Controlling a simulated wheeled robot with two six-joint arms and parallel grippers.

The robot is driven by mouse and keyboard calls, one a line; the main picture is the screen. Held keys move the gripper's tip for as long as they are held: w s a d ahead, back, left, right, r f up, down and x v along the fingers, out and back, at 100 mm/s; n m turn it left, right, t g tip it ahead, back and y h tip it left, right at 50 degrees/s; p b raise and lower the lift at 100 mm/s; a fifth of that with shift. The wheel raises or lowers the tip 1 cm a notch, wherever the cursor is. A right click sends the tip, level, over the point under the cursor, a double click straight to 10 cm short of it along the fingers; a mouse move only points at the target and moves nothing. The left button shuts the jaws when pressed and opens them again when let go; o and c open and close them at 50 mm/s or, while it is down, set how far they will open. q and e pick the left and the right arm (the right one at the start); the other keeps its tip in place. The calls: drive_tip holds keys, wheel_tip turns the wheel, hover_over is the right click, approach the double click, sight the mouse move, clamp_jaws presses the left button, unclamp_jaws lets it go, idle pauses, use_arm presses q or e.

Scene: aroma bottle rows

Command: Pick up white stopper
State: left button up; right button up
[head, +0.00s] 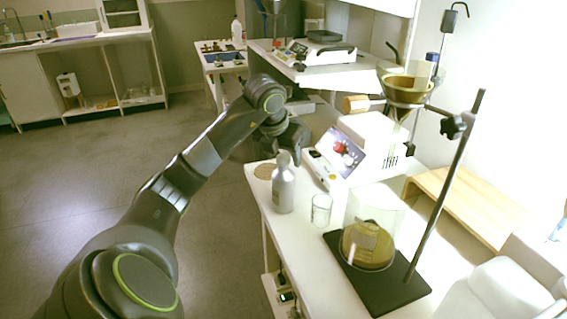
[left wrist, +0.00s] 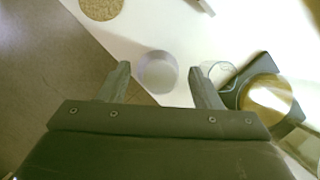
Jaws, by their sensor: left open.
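A grey bottle (head: 283,192) stands upright near the left edge of the white bench, with a small rounded top (head: 283,158) that may be the stopper; a separate white stopper is not clearly seen. My left gripper (head: 292,142) is near and above the bottle, its fingers only partly visible in the head view. In the left wrist view, the open fingers of the left gripper (left wrist: 160,72) sit on either side of a pale round shape (left wrist: 158,76), probably the bottle from above. The fingers hold nothing visible. My right gripper is out of view.
A cork disc (head: 264,171) lies beside the bottle. A clear glass (head: 321,210) stands to its right, then a large beaker with yellowish contents (head: 368,245) on a black stand base (head: 400,288). A metal rod (head: 445,190) rises there. A white device (head: 375,140) stands behind.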

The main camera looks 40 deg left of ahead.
use_arm(q)
drive_tip(key=shift+w+f, duration=0.25)
drive_tip(key=shift+f, duration=0.3)
drive_tip(key=c, duration=1.1)
drive_tip(key=shift+r, duration=0.15)
